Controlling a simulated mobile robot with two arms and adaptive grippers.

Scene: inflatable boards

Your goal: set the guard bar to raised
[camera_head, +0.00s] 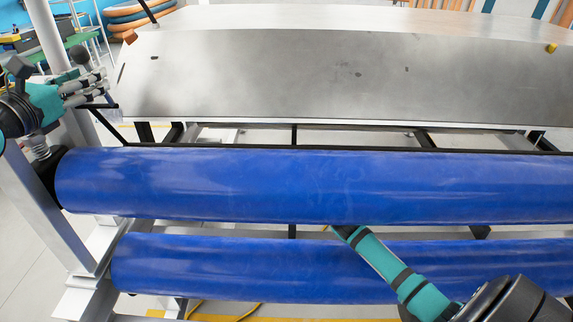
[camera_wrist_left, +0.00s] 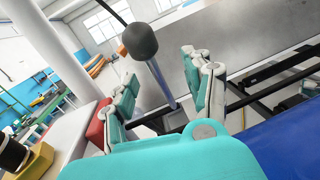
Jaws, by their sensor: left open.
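My left gripper (camera_head: 105,85) is open at the left end of the machine, above the left end of the upper blue roller (camera_head: 320,185). In the left wrist view its two fingers (camera_wrist_left: 160,68) stand apart. A dark ball knob (camera_wrist_left: 140,41) on a thin rod shows there, the rod running down through the gap between the fingers. The knob also shows behind the gripper in the head view (camera_head: 80,55). Thin black bars (camera_head: 100,106) show just below the gripper. I cannot tell which of these parts is the guard bar. The fingers' contact with the rod is unclear.
A grey metal plate (camera_head: 300,75) lies beyond the rollers. A lower blue roller (camera_head: 220,268) runs in front. My right arm (camera_head: 385,265) crosses it, its far end hidden. A white post (camera_head: 45,35) stands at the left. An orange block (camera_head: 130,36) sits by the plate's corner.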

